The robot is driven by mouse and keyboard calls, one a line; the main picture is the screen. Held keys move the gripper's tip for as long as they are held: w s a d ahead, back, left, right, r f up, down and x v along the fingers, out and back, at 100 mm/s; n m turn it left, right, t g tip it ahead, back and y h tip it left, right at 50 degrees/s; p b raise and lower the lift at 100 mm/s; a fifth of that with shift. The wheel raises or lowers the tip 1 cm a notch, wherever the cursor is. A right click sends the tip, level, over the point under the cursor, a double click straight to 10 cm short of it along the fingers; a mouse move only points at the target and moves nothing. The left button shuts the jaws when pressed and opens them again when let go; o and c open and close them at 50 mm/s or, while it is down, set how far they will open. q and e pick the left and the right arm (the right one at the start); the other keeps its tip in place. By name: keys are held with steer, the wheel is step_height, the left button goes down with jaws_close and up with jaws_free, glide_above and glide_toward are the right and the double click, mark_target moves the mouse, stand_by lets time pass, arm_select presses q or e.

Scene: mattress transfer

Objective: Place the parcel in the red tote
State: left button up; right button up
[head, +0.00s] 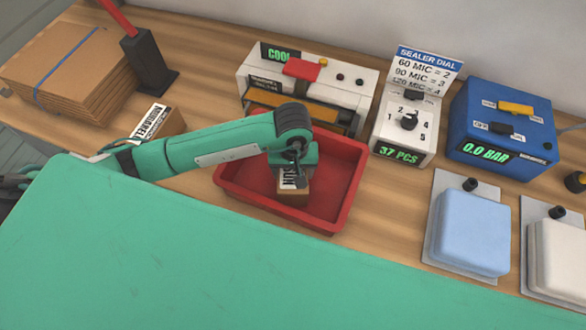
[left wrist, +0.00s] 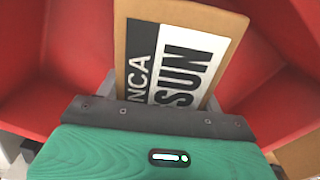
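The parcel (head: 294,190) is a small brown box with a white and black label. It sits inside the walls of the red tote (head: 338,205), below my left gripper (head: 293,170). In the left wrist view the parcel (left wrist: 180,50) fills the middle, with the tote's red walls (left wrist: 50,60) around it. The left fingers lie close against both sides of the parcel and appear shut on it. I cannot tell whether its underside touches the tote floor. My right gripper is not in view.
Another labelled brown box (head: 160,121) and a stack of flat cardboard (head: 70,65) lie left. A sealer (head: 345,85) stands behind the tote. A dial box (head: 404,130), a blue gauge box (head: 500,125) and pale pads (head: 472,232) stand right.

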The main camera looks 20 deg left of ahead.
arm_select(q)
steer(key=o, duration=0.4)
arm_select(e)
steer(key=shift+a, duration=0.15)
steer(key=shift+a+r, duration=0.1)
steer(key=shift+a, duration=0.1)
arm_select(q)
steer(key=shift+r+p, duration=0.25)
steer(key=shift+p, duration=0.1)
steer(key=shift+w+r+b, duration=0.1)
steer(key=shift+r+b, duration=0.25)
steer(key=shift+r, duration=0.05)
step_height(320, 180, up, 10)
steer(key=b, duration=0.2)
steer(key=shift+f+b, duration=0.15)
steer(key=shift+b, duration=0.15)
steer(key=shift+r, duration=0.65)
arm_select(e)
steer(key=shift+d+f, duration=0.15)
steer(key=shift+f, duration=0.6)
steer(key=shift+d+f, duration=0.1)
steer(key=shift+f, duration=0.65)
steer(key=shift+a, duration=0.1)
